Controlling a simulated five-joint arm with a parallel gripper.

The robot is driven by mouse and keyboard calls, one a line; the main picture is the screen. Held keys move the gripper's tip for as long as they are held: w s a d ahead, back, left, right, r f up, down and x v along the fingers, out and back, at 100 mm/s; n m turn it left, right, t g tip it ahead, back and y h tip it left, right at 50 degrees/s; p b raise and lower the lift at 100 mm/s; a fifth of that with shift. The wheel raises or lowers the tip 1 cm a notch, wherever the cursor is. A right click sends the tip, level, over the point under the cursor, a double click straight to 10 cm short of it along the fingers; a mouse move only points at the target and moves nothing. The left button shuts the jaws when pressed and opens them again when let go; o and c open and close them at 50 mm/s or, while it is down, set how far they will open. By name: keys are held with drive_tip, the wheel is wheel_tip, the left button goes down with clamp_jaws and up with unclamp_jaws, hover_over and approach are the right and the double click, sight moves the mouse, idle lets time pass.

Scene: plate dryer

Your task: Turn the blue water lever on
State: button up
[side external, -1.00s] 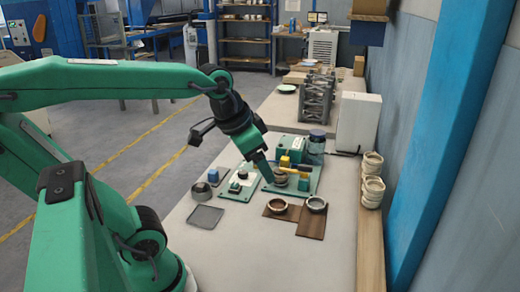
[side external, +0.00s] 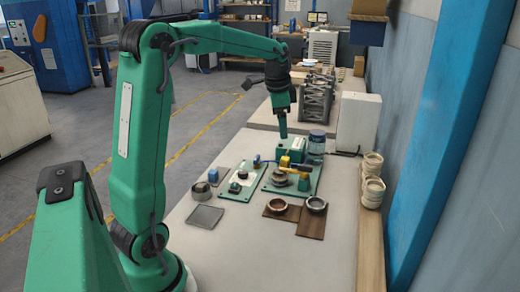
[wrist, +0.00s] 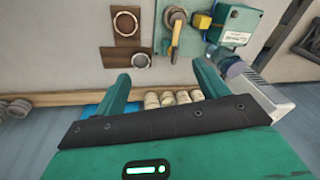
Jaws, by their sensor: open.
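The blue water lever (side external: 260,162) shows in the side view beside a yellow block (side external: 284,161) on a green plate (side external: 305,185). In the wrist view a blue piece (wrist: 218,15) shows at the top next to the yellow block (wrist: 203,21); whether it is the lever's handle or its mount is unclear. My gripper (side external: 283,132) points down above the far side of the fixture, apart from it. In the wrist view my gripper (wrist: 163,88) has its two green fingers spread wide with nothing between them.
A round grey fixture (side external: 280,179) stands on the green plate. A clear blue-lidded jar (side external: 317,146) and a white box (side external: 357,122) are behind. Rings lie on brown boards (side external: 312,222). Stacked cream rings (side external: 372,180) are by the right wall.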

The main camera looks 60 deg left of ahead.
drive_tip(key=w+a+f+m+g, duration=0.1)
drive_tip(key=w+a+f, duration=0.15)
drive_tip(key=a, duration=0.25)
drive_tip(key=w+a+f+m, duration=0.1)
drive_tip(key=a+f, duration=0.3)
drive_tip(key=a, duration=0.2)
drive_tip(key=m+g+h, duration=0.1)
drive_tip(key=m, duration=0.1)
hover_over(258, 157)
wheel_tip(258, 157, down, 8)
drive_tip(key=shift+d+r, duration=0.1)
drive_tip(key=shift+d, duration=0.05)
drive_tip(key=shift+f, duration=3.95)
drive_tip(key=c, duration=1)
